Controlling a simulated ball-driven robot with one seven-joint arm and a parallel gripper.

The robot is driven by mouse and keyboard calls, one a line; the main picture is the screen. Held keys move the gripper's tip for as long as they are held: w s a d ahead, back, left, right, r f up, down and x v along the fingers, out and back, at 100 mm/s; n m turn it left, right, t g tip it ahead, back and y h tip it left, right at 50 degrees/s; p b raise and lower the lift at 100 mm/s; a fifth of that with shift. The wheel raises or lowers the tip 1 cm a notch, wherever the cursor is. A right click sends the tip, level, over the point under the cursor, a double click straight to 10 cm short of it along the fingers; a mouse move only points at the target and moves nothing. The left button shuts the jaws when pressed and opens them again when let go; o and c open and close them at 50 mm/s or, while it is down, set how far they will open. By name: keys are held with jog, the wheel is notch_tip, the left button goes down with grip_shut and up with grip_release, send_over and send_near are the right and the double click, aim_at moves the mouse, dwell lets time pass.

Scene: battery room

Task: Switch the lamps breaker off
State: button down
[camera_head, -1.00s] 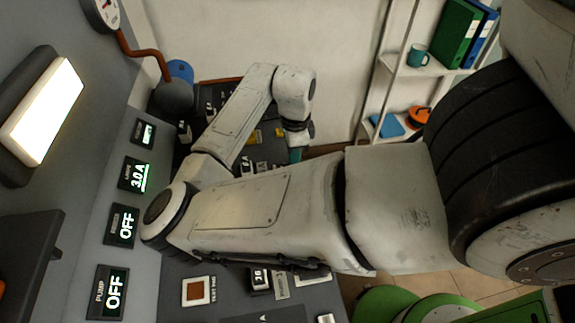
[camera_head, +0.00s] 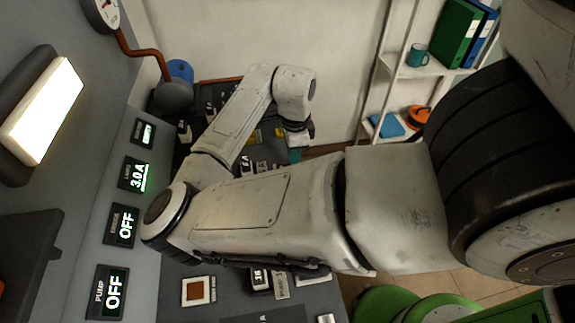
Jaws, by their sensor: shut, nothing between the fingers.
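The lamps display (camera_head: 135,175) on the left wall panel is lit and reads 3.0 A. Breaker switches (camera_head: 249,168) with small white labels sit on the dark board behind my arm, and my arm hides part of them. I cannot tell which of them is the lamps breaker or how its lever stands. My gripper (camera_head: 296,155) points down over the far end of the board, with its teal tip showing. It is shut and empty, close to the breakers. I cannot tell whether it touches one.
Two displays, one marked pump (camera_head: 112,292), read OFF. A lit lamp (camera_head: 42,110) is on the wall. A square brown button (camera_head: 198,291) is on the near board. A shelf with a teal mug (camera_head: 418,56) and binders stands at right. A green object (camera_head: 415,304) is below.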

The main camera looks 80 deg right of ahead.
jog(key=shift+f+b, duration=0.55)
jog(key=shift+f, duration=0.35)
dwell(0.3)
jog(key=shift+r, duration=0.1)
jog(key=shift+r+p, duration=3)
jog(key=shift+r, duration=0.45)
